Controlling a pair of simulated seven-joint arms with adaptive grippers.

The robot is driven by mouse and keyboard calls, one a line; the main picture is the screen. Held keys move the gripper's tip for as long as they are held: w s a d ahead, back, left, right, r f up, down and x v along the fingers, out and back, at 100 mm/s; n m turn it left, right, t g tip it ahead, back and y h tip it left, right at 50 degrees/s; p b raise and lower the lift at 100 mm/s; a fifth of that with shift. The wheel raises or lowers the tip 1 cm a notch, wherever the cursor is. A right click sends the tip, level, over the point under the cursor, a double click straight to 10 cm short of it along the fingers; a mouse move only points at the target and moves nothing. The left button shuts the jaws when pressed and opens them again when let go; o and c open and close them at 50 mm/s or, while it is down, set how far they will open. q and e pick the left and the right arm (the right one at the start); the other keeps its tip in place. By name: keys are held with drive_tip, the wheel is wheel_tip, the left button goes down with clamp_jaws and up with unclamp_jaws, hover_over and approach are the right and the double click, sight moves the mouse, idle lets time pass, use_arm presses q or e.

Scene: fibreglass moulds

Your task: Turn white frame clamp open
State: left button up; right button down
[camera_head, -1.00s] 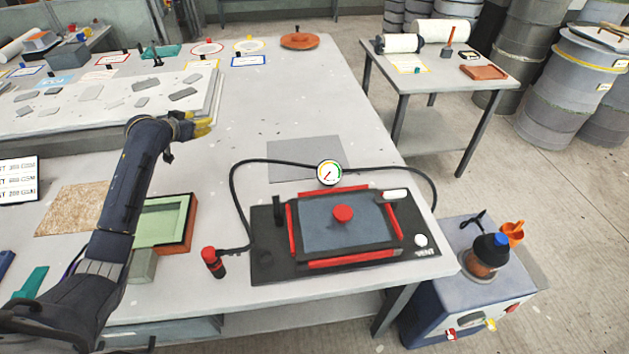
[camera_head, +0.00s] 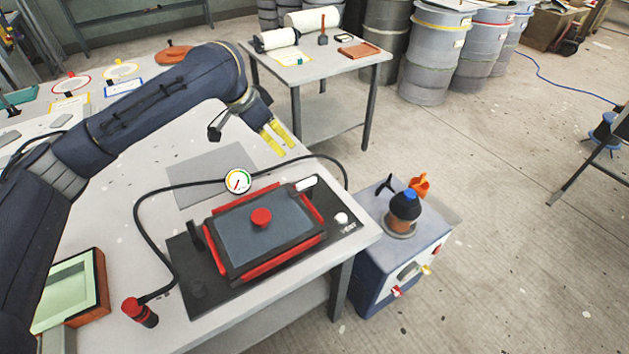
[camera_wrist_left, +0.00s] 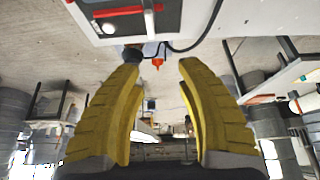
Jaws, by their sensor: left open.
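The white frame clamp (camera_head: 306,184) is a short white handle at the far right corner of the red-edged frame (camera_head: 262,232), on a black base plate (camera_head: 188,262). A red knob (camera_head: 261,217) sits on the frame's grey middle panel. My left gripper (camera_head: 287,149) is above and beyond the clamp, apart from it. Its yellow fingers are spread, with nothing between them; they also show in the left wrist view (camera_wrist_left: 160,62). The black plate's corner with a round white knob (camera_wrist_left: 109,28) shows at the top there. My right gripper is out of view.
A pressure gauge (camera_head: 237,181) stands behind the frame, with a black hose (camera_head: 139,220) looping around. A blue-grey cart (camera_head: 374,277) with a dark jar (camera_head: 404,210) stands right of the table. A green-screened box (camera_head: 70,290) is at left.

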use_arm(q)
drive_tip(key=s, duration=0.1)
approach(306, 181)
drive_tip(key=shift+m+g+y, duration=0.3)
drive_tip(key=x, duration=1)
drive_tip(key=shift+w+d+r, duration=0.1)
drive_tip(key=shift+w+d, duration=0.15)
drive_tip(key=shift+w, duration=0.05)
drive_tip(key=shift+o, duration=0.2)
clamp_jaws()
